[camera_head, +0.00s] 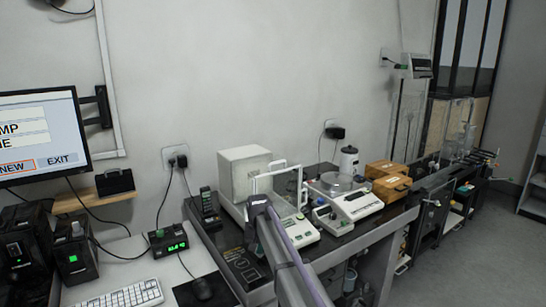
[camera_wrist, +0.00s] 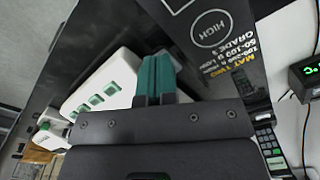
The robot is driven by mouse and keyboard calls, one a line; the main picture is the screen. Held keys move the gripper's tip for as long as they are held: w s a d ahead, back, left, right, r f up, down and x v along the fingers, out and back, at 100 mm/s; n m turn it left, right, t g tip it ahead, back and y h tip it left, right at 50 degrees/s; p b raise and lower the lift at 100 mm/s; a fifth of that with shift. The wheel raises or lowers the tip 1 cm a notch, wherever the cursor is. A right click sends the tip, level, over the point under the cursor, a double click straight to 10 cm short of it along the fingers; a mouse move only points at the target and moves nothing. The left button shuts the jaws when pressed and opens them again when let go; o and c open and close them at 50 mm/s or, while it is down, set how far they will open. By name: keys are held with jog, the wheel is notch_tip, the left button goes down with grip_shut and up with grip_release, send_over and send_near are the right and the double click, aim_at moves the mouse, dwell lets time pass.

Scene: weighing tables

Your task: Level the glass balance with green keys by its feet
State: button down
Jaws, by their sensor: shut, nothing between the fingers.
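The glass balance (camera_head: 250,178) stands on the dark slab, with a white housing and a clear, white-framed draft shield. Its front panel with a display and green keys (camera_head: 302,231) shows to the right of my arm; the green keys (camera_wrist: 103,94) also show in the wrist view. My arm crosses in front of the balance in the head view and hides part of its front. My gripper (camera_wrist: 155,78) shows teal fingers shut together with nothing between them, close beside the white key panel. I cannot tell whether they touch it. The balance's feet and level bubble are not clearly visible.
A second balance (camera_head: 350,200) with a round pan stands to the right, before wooden boxes (camera_head: 390,187). A black handset (camera_head: 207,204) stands left of the glass balance.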

jog(key=shift+s+d+f, duration=0.35)
jog(key=shift+s+d, duration=0.05)
jog(key=shift+d, duration=0.1)
jog(key=shift+s+d, duration=0.1)
jog(key=shift+s, duration=0.3)
jog(key=shift+w+d+r+p, duration=0.15)
jog(key=shift+w+r+p, duration=0.15)
jog(key=shift+p, duration=0.25)
jog(key=r+p, duration=0.5)
jog(key=shift+w+a, duration=0.35)
jog(key=shift+r, duration=0.1)
